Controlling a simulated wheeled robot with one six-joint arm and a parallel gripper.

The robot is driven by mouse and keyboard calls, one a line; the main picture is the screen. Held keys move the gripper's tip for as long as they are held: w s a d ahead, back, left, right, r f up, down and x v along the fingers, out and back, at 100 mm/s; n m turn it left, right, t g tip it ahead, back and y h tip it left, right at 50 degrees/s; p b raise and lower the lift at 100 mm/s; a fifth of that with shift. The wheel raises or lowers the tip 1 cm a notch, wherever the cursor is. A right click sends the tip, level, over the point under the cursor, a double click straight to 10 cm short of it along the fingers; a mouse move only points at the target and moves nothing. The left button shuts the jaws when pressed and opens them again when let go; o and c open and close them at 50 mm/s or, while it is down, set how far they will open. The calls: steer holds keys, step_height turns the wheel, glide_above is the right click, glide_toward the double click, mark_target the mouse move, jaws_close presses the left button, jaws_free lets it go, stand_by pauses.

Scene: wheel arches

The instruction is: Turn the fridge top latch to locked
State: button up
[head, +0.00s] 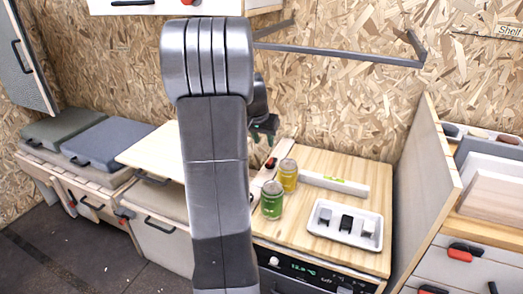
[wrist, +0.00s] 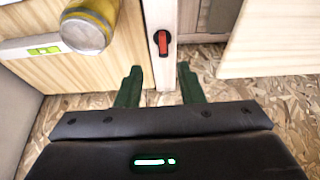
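A small red latch on a black base (wrist: 162,42) sits on a pale strip in the wrist view, its red handle lined up with the strip. It also appears in the head view as a small red and black piece (head: 270,163) beside the wooden top. My gripper (wrist: 158,80) is open and empty, its two dark green fingers on either side of the strip, short of the latch in the picture. In the head view my gripper (head: 266,126) is above the latch, partly hidden by my arm.

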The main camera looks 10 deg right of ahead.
mark_target(269, 162)
steer(key=x, duration=0.4)
steer(key=b+x, duration=0.1)
steer(key=x, duration=0.4)
steer(key=w+b+x, duration=0.1)
steer(key=x, duration=0.4)
steer(key=shift+w+d+r, duration=0.1)
steer(key=shift+d+r, duration=0.05)
steer(key=shift+r, duration=0.05)
jaws_close()
